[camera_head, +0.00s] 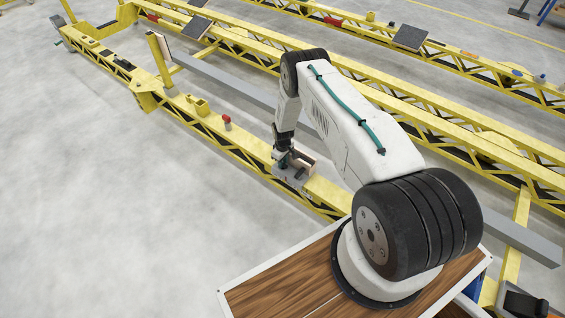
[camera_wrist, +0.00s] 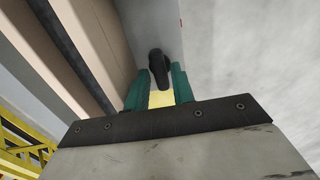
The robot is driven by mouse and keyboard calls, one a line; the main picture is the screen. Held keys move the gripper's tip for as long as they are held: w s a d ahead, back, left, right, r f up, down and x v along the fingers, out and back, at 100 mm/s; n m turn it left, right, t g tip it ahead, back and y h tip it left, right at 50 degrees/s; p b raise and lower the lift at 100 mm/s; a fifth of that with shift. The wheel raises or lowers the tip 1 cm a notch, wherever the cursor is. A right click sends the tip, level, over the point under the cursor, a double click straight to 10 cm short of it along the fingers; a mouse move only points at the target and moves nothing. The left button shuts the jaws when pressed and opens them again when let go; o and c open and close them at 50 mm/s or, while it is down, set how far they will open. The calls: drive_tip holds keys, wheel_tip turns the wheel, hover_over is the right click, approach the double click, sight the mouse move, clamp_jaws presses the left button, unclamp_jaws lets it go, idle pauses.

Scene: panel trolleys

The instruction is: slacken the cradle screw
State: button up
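The cradle screw shows as a dark handle (camera_wrist: 158,68) in the wrist view, in front of a grey cradle plate (camera_wrist: 150,25). My gripper (camera_wrist: 160,82) has two teal fingers, one on each side of the handle, with yellow showing through the gap between them. The fingers stand apart; whether either touches the handle is not clear. In the head view my gripper (camera_head: 284,160) points down at the grey cradle (camera_head: 290,179) on the near yellow beam. A dark handle end (camera_head: 300,174) shows there beside the fingers. The screw's shank is hidden.
The near yellow truss beam (camera_head: 250,148) carries a red-topped fitting (camera_head: 227,122) left of the cradle. A long grey bar (camera_head: 225,82) runs behind it, with more yellow beams (camera_head: 440,130) beyond. The grey floor (camera_head: 120,220) at left is clear.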

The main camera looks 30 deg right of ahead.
drive_tip(key=shift+f, duration=0.2)
drive_tip(key=shift+c, duration=0.4)
clamp_jaws()
drive_tip(key=shift+n, duration=0.3)
drive_tip(key=n, duration=1)
drive_tip(key=shift+n, duration=2.9)
